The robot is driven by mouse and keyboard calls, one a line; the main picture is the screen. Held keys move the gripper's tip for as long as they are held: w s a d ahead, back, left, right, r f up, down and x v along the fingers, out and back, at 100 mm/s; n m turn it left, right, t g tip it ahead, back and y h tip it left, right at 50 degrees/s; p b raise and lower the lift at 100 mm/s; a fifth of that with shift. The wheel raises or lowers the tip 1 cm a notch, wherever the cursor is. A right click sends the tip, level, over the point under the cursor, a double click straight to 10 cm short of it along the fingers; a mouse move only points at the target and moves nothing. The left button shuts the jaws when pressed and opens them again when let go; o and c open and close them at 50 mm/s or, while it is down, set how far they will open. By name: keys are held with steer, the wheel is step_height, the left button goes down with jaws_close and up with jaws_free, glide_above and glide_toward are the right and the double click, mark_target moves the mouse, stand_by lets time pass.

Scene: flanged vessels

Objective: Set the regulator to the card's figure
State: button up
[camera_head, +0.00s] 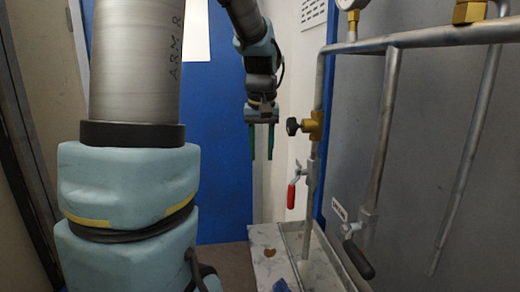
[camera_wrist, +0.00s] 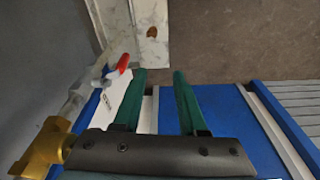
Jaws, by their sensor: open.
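A brass regulator (camera_head: 315,126) with a black knob (camera_head: 293,126) facing left sits on the upright pipe in the head view. Its brass body (camera_wrist: 42,150) also shows at the lower left of the wrist view; I cannot make out the knob there. My gripper (camera_head: 261,158) points down with its green fingers apart and empty, left of the knob and not touching it. The wrist view shows the two fingers (camera_wrist: 158,74) with a gap between them. A pressure gauge (camera_head: 346,4) is cut off by the top edge, so its reading is hidden. I cannot identify a card with a readable figure.
A red-handled valve (camera_head: 292,196) is below the regulator; its red lever (camera_wrist: 123,63) is near my left finger in the wrist view. A black-handled valve (camera_head: 357,259) and a small label (camera_head: 339,209) are at right. A blue panel (camera_head: 222,150) stands behind.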

steer(key=s+a+f+m, duration=0.1)
steer(key=s+a+f, duration=0.7)
steer(key=s+f, duration=0.4)
steer(key=shift+s, duration=0.55)
